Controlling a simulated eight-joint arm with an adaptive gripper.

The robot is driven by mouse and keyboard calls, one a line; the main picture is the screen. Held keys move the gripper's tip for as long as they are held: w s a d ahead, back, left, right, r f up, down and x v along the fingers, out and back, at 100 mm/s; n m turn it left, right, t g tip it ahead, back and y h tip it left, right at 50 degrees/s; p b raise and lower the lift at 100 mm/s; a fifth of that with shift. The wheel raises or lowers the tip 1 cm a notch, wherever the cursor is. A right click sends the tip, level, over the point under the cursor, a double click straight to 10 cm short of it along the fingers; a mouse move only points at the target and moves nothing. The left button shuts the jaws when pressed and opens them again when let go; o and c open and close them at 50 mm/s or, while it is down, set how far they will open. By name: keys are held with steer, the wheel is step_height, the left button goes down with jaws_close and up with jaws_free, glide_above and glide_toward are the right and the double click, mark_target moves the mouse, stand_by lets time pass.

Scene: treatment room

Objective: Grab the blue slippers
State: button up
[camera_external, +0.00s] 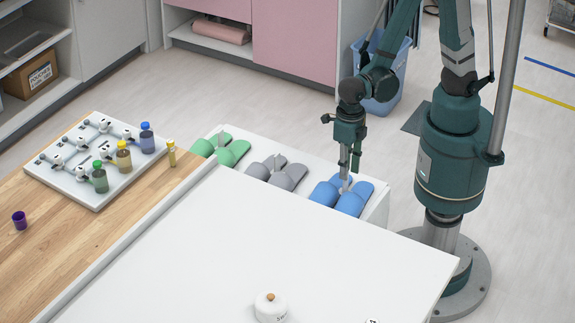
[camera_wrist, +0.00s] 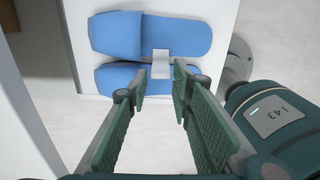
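A pair of blue slippers (camera_external: 341,195) lies side by side on the right end of a low white shelf, joined by a grey-white band or clip. In the wrist view the blue slippers (camera_wrist: 135,38) fill the top, with the pale clip (camera_wrist: 162,64) between them. My gripper (camera_external: 350,174) points down just above the slippers, with its tips near the clip. In the wrist view my gripper (camera_wrist: 158,88) has its green-padded fingers apart, with nothing between them. The clip appears just beyond the fingertips. Whether they touch it I cannot tell.
Grey slippers (camera_external: 277,172) and green slippers (camera_external: 221,148) lie left of the blue pair on the white shelf (camera_external: 377,202). A large white tabletop (camera_external: 240,240) stands in front. A blue bin (camera_external: 385,88) stands behind my arm. A wooden counter (camera_external: 110,235) holds several bottles.

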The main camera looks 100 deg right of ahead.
steer(key=shift+d+f+b, duration=0.15)
steer(key=shift+f+b, duration=0.85)
steer(key=shift+f, duration=1.5)
jaws_close()
